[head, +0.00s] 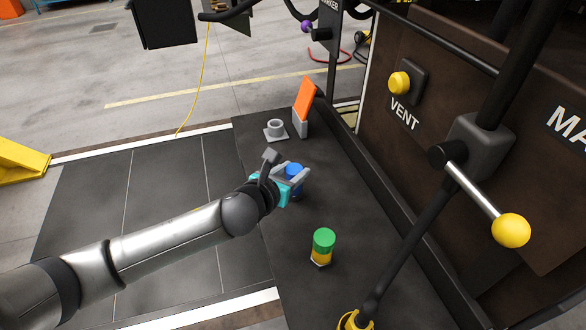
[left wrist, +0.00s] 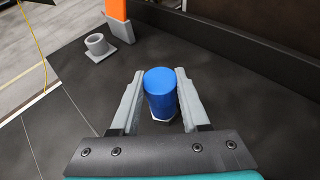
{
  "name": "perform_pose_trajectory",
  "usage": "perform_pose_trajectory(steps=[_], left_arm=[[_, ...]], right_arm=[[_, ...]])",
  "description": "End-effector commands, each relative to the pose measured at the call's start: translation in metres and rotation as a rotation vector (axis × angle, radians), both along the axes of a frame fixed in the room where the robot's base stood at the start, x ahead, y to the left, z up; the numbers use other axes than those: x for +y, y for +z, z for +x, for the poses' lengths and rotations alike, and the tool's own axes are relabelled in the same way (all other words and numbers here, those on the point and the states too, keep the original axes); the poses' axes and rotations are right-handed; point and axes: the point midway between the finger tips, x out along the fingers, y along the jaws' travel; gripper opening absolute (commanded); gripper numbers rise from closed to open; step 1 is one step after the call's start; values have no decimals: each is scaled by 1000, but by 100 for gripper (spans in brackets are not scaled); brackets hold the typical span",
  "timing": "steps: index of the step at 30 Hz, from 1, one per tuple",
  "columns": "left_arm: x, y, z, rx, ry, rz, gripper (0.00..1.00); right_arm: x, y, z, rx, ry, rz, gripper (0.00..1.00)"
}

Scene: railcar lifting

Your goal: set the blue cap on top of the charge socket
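The blue cap (head: 294,170) stands upright on the dark deck; in the left wrist view the blue cap (left wrist: 160,92) shows a pale edge at its foot. My left gripper (head: 283,172) is around it. In the left wrist view the fingers of my left gripper (left wrist: 159,85) lie on either side of the cap, with narrow gaps that suggest they are not closed on it. A grey flanged tube, which looks like the charge socket (head: 275,130), stands beyond the cap with an open top; it also shows in the left wrist view (left wrist: 97,46). My right gripper is not in view.
An orange plate in a grey holder (head: 302,108) stands right beside the socket. A green-topped cap with a yellow band (head: 322,245) stands nearer on the deck (head: 285,285). The brown railcar wall with a yellow vent button (head: 400,83) and a yellow-knobbed lever (head: 510,230) bounds the right.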

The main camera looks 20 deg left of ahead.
Motion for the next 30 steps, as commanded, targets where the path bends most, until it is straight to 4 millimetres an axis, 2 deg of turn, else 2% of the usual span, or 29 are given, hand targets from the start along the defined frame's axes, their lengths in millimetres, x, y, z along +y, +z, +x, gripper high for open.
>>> perform_pose_trajectory(steps=[1, 7, 15, 19, 30], left_arm=[[0, 0, 0, 0, 0, 0, 52], [0, 0, 0, 0, 0, 0, 74], [0, 2, 0, 0, 0, 0, 75], [0, 13, 0, -2, -1, -2, 75], [10, 31, -50, 0, -1, 3, 75]], right_arm=[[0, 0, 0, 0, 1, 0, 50], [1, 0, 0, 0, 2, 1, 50], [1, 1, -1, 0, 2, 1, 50], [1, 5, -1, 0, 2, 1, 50], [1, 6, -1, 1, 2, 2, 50]])
